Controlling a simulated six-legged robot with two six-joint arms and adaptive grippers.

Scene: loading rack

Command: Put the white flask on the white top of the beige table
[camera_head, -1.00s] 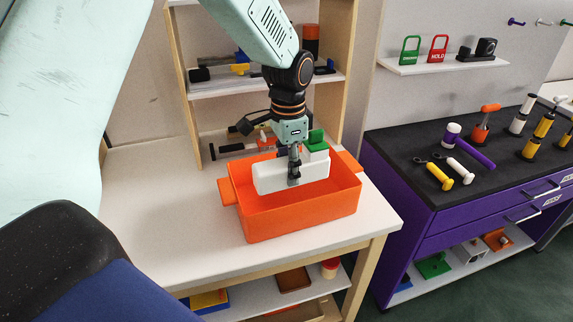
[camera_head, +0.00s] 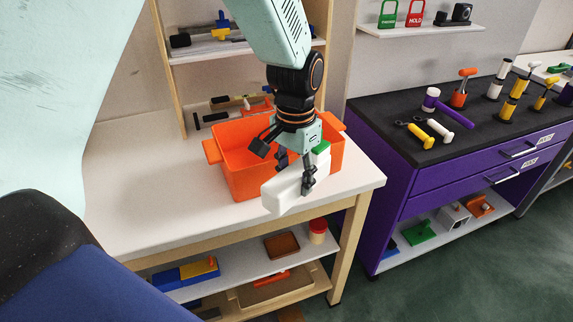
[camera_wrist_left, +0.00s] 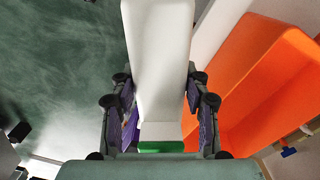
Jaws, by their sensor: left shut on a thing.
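The white flask (camera_head: 285,192) with a green cap (camera_head: 321,147) is held by my left gripper (camera_head: 308,181), which is shut on it. The flask is tilted onto its side in front of the orange crate, near the front edge of the white table top (camera_head: 135,200). I cannot tell if it touches the top. In the left wrist view the flask (camera_wrist_left: 158,60) lies between the fingers of the left gripper (camera_wrist_left: 158,105), with the green cap at the bottom. The beige table's leg (camera_head: 347,245) shows at the right. My right gripper is not in view.
The orange crate (camera_head: 240,185) stands on the table right behind the flask. A shelf with tools (camera_head: 195,50) rises at the back. A purple workbench (camera_head: 395,200) with several tools stands to the right. The left part of the white top is clear.

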